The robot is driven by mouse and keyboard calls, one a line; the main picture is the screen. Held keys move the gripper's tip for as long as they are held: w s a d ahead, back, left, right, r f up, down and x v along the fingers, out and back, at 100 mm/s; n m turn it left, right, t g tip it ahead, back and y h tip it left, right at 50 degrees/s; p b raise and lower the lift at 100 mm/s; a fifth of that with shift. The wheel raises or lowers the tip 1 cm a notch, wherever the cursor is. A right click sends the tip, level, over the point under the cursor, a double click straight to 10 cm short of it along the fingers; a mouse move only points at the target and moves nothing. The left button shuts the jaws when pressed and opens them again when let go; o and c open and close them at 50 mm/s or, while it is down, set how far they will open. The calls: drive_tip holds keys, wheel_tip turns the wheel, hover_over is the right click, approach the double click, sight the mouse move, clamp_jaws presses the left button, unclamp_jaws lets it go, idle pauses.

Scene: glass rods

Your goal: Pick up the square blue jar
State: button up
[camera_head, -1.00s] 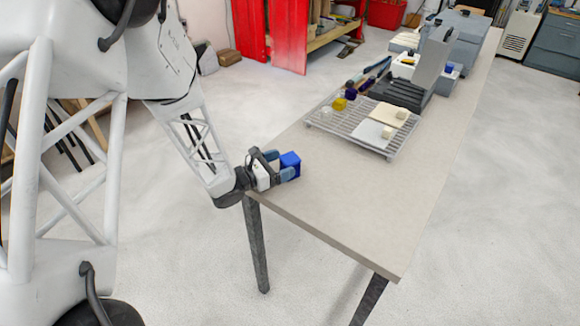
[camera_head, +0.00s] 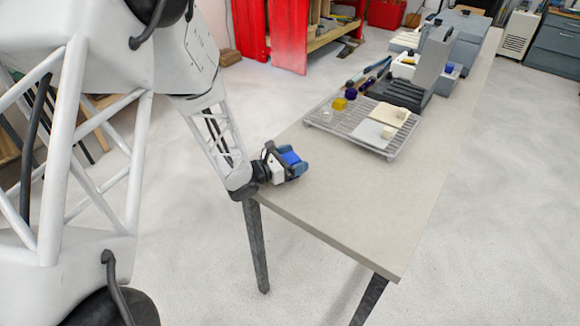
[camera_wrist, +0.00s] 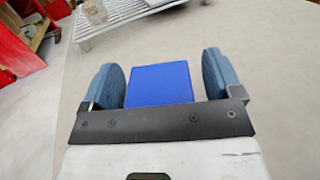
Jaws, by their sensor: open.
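The square blue jar (camera_head: 290,156) stands on the table near its left corner. In the wrist view the jar (camera_wrist: 160,83) shows as a plain blue block between the two blue-grey finger pads. My gripper (camera_wrist: 165,80) is open around the jar, with a narrow gap at the left pad and a slightly wider one at the right. In the head view my gripper (camera_head: 290,165) reaches in from the left, low over the table, and its fingers hide part of the jar. The jar's lower part is hidden behind the gripper's dark front plate in the wrist view.
A wire rack (camera_head: 335,123) with small jars and white slabs lies farther back on the table (camera_head: 340,215). Dark trays and grey boxes stand beyond it. The front right of the table is bare. The table's left edge runs close beneath my gripper.

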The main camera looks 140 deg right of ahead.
sight(293, 156)
drive_tip(key=c, duration=1.2)
drive_tip(key=shift+r, duration=0.15)
drive_tip(key=shift+r, duration=0.75)
wheel_tip(293, 156, up, 2)
drive_tip(key=w+a, duration=0.2)
drive_tip(key=w, duration=0.3)
drive_tip(key=w+a, duration=0.1)
drive_tip(key=w, duration=0.4)
drive_tip(key=w+a+r, duration=0.1)
drive_tip(key=w+a, duration=0.1)
drive_tip(key=w, duration=0.3)
drive_tip(key=shift+a+r, duration=0.1)
drive_tip(key=shift+a, duration=0.2)
drive_tip(key=shift+d, duration=0.15)
